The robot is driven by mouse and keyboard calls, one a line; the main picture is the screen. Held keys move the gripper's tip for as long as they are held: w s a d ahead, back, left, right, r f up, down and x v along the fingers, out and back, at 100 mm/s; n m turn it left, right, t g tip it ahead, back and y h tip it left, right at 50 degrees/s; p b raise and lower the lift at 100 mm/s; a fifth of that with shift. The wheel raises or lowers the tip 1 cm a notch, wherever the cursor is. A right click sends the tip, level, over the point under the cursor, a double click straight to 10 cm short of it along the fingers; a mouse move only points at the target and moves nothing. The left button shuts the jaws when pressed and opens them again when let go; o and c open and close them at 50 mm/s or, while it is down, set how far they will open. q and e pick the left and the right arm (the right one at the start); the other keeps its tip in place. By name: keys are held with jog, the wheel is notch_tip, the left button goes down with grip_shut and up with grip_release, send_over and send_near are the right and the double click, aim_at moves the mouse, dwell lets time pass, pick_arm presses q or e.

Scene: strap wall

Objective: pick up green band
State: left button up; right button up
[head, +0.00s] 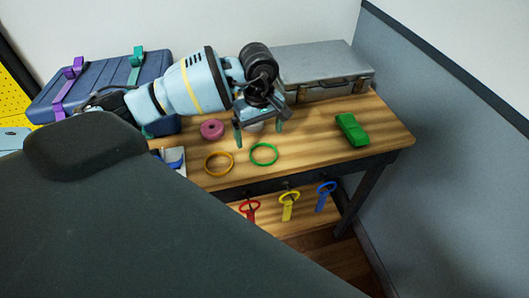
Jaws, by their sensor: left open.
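The green band (264,154) is a thin ring lying flat on the wooden table, near its front edge. My left gripper (259,134) comes in from the left, with its fingers pointing down and spread apart. It shows just behind and above the green band in the head view, and nothing is between its fingers. The exact height of the fingertips over the table is hard to tell. My right gripper is not in view.
An orange band (219,164) lies left of the green one, and a pink roll (212,129) behind. Red, yellow (289,205) and blue straps hang at the front.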

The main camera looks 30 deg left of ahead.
aim_at(263, 154)
pick_arm(q)
jog(key=shift+d+f+p, duration=0.2)
jog(key=shift+d+f, duration=0.05)
jog(key=shift+f, duration=0.85)
jog(key=shift+d+f+p, duration=0.15)
jog(key=shift+d+f, duration=0.1)
jog(key=shift+f, duration=1.45)
jog(key=shift+c, duration=0.5)
jog(key=c, duration=1)
